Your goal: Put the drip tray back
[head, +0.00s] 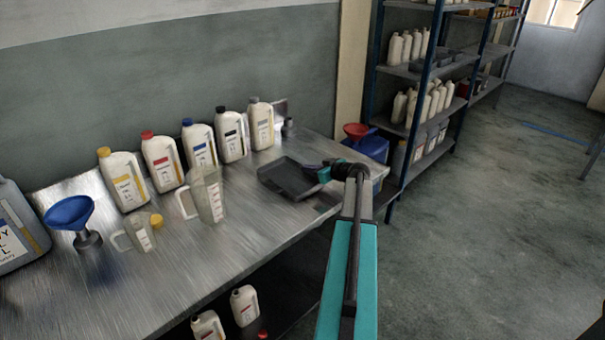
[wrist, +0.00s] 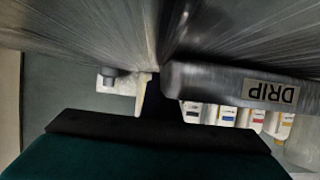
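The dark grey drip tray (head: 287,181) lies on the metal bench (head: 240,235) near its right end. In the wrist view the picture is upside down, and the tray's edge (wrist: 210,83) shows close up with a "DRIP" label. My gripper (head: 319,171) is low over the bench at the tray's right side, its tip very near the tray's edge. In the wrist view a dark finger (wrist: 160,103) stands beside the tray's end. Whether the fingers are around the edge, touching it or apart cannot be told.
Several oil bottles (head: 163,160) line the wall behind. A clear jug (head: 210,195), a small measuring cup (head: 141,235) and a blue funnel (head: 70,214) stand to the left. A red funnel (head: 356,130) and shelves (head: 425,70) are beyond the bench's right end. Bench in front of the tray is clear.

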